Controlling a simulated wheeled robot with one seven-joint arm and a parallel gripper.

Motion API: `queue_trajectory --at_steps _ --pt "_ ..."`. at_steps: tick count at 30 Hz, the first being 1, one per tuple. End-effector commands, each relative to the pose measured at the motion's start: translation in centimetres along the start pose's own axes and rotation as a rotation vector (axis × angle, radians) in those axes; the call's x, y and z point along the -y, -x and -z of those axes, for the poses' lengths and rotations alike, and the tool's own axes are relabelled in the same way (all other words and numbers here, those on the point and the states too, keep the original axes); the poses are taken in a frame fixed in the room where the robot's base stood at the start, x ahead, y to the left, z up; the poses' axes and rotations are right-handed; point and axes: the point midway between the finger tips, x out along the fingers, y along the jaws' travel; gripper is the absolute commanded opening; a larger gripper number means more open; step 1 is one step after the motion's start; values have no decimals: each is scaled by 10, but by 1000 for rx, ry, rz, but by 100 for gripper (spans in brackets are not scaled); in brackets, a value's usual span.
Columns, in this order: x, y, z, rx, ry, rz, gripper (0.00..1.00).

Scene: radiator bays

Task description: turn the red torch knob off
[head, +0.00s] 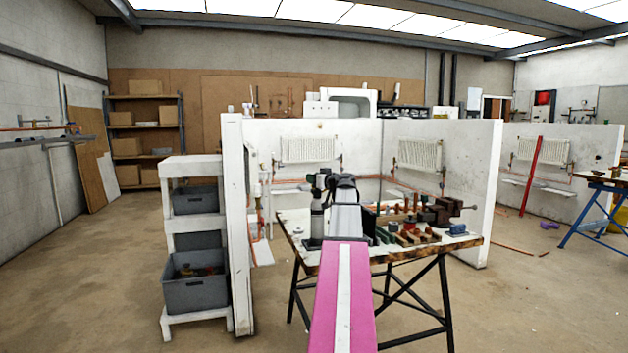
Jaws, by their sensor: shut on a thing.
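My arm reaches from the bottom middle over the workbench (300,257), and my gripper (325,181) is at its far end. The gripper is dark and small, partly hidden by my own wrist, and sits at the top of an upright pale cylinder with a dark head (317,218), which looks like the torch. My gripper is shut at the torch's head, where the knob would be. The red knob itself is too small or hidden to make out, so its turn cannot be told.
Right of my arm, the bench holds a dark vice (441,211) and several small tools and fittings. A white partition (237,215) stands close on the left, beside a shelf unit with grey bins (195,290). Open floor lies at the far left.

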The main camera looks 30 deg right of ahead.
Motion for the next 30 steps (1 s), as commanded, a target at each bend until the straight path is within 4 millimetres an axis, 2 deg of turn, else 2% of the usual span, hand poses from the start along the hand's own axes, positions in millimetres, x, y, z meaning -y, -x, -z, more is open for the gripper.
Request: queue_trajectory --at_steps 12,13,15,25,30 --pt "-1 0 0 -1 1 -43 10" --pt "-1 0 0 -1 1 -43 37" --pt "-1 0 0 -1 1 -42 59" --pt "-1 3 0 -1 1 -42 59" --pt "1 23 0 -1 1 -43 59"
